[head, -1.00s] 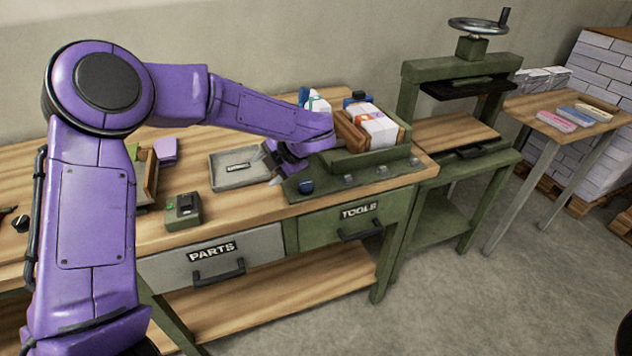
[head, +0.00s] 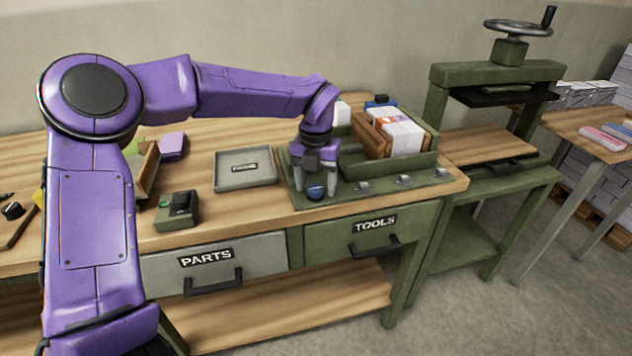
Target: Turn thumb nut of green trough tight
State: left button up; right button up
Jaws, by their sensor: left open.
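The green trough (head: 430,160) stands on the right part of the workbench, with a wooden box of white and orange sheet bundles (head: 398,130) in it. A dark blue round thumb nut (head: 316,192) sits on the trough's green base plate at the front left. My left gripper (head: 316,186) points down over the nut, with its pale fingers apart on either side of it. I cannot tell whether the fingers touch the nut. My right gripper is not in view.
Small metal clips (head: 403,181) line the plate's front edge. A grey tray (head: 245,170) lies to the left, and a dark green device (head: 177,210) is near the bench front. A green press (head: 495,75) stands to the right.

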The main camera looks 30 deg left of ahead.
pick_arm(q)
jog(key=c, duration=1.1)
jog(key=shift+o, duration=0.2)
jog(key=shift+r+m+p, duration=0.15)
jog(key=shift+m+p, duration=0.65)
jog(key=shift+p, duration=0.15)
jog(key=m+p, duration=1.1)
jog(key=p, duration=0.1)
jog(key=shift+r, duration=0.1)
jog(key=m+p, duration=0.2)
jog(key=m, duration=0.1)
jog(key=shift+m, duration=0.3)
jog(key=shift+m+p, duration=0.75)
jog(key=shift+m, duration=0.05)
jog(key=shift+f, duration=0.25)
